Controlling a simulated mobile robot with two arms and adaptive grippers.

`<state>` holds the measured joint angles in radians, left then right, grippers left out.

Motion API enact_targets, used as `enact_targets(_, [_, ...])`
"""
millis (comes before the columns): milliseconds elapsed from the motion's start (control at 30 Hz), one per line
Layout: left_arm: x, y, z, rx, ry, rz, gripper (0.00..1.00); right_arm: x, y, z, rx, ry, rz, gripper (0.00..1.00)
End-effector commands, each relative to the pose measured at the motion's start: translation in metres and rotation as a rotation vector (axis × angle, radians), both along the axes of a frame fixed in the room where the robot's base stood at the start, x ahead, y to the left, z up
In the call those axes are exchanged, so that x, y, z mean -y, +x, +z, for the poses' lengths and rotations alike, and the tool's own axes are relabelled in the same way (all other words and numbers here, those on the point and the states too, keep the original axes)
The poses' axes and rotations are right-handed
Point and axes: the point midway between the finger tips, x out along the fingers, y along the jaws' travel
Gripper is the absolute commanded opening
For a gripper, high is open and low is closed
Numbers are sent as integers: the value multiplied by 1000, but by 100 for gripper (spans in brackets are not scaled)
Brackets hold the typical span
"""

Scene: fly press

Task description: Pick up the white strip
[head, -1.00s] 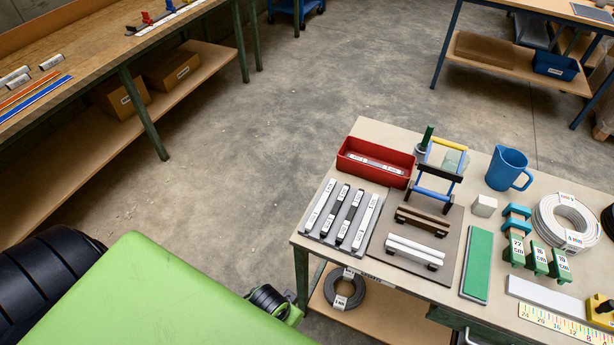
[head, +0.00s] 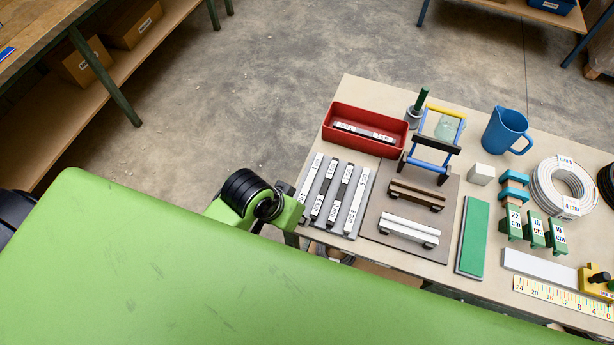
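Several pale strips lie on the table, and I cannot tell for certain which one the task means. A flat white strip (head: 540,267) lies at the right front, beside the yellow block. A white bar (head: 409,231) rests on dark supports on the grey-brown plate. Labelled light strips (head: 312,178) and (head: 358,207) lie on the grey tray among dark ones. Another labelled strip (head: 364,132) lies in the red bin. Neither gripper shows. A green and black arm joint of mine is left of the table, and my green body covers the lower left.
The table (head: 450,278) carries a red bin (head: 338,114), a blue jug (head: 504,132), a blue and yellow frame (head: 434,141), a green strip (head: 474,238), a white coil (head: 563,188) and a yellow ruler (head: 560,296). Open floor lies behind the table.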

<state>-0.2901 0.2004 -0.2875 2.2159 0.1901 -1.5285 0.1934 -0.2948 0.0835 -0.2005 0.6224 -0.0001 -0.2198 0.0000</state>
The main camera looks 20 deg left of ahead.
Motion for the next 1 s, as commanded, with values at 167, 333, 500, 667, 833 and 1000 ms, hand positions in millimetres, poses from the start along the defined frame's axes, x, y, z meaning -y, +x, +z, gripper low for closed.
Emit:
enact_targets(167, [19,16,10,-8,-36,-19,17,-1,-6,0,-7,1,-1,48])
enact_targets(333, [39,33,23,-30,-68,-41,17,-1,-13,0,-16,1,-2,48])
enact_targets(500, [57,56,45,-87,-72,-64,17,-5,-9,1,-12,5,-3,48])
enact_targets(667, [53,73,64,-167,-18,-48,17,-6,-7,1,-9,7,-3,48])
enact_targets(833, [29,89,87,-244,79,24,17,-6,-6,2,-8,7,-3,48])
enact_targets(1000, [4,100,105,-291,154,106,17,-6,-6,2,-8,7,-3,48])
